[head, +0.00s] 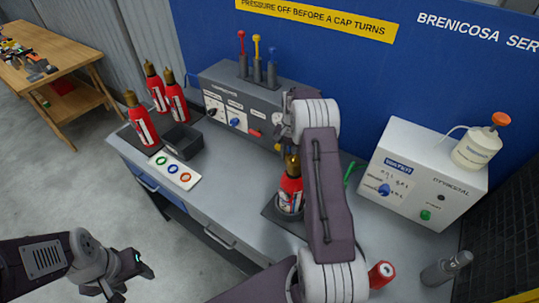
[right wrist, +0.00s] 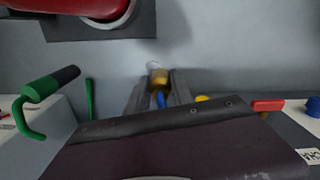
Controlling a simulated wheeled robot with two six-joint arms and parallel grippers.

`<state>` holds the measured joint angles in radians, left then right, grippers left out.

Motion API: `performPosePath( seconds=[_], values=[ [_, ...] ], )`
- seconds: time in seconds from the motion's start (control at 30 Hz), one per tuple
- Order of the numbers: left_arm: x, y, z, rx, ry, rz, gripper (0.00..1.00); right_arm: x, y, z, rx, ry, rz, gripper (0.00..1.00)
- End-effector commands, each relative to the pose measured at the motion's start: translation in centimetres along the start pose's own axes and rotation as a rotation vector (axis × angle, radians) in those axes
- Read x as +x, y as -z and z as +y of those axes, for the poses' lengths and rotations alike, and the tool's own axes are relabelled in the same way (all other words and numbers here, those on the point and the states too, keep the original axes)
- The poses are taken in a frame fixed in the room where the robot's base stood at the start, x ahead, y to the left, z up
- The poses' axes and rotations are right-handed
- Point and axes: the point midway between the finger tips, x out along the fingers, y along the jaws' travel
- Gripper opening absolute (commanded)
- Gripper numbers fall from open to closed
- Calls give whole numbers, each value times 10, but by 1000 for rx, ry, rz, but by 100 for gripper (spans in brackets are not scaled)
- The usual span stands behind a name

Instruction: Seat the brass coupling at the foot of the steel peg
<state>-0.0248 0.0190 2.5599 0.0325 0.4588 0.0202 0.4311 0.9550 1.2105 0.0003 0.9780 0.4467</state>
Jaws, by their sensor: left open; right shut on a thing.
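My right gripper (right wrist: 159,84) is shut on a small brass piece, which looks like the brass coupling (right wrist: 159,77), with a bit of blue showing below it between the fingers. A small pale loop or tip shows just above the brass; I cannot tell whether it is the steel peg. I cannot pick out the steel peg for sure in either view. My left gripper (head: 133,272) is open and empty, low at the left, over the floor and away from the bench.
A red extinguisher (head: 290,192) stands on a dark base beside my right forearm. The grey console (head: 222,105) is behind. A white box (head: 408,185) and red can (head: 382,274) are right.

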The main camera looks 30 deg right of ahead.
Motion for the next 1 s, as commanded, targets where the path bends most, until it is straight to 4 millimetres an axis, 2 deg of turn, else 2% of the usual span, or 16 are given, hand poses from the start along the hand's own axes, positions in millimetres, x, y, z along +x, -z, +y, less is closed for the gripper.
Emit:
performPosePath(
  seconds=[0.1, 0.2, 0.57, 1.0],
  values=[
    [-2, 0, 0, 0, 0, 0, 53, 14, 12, 16, 58, 0, 0, 0],
    [-2, 0, 0, 0, 0, 0, 53, 18, 16, 21, 76, 1, 1, 0],
    [4, 0, 0, 0, 0, 0, 53, 26, 16, 21, 75, 1, 1, 0],
    [25, -3, 0, 0, 0, 0, 53, 52, 16, 21, 74, 1, 1, 0]
  ],
)
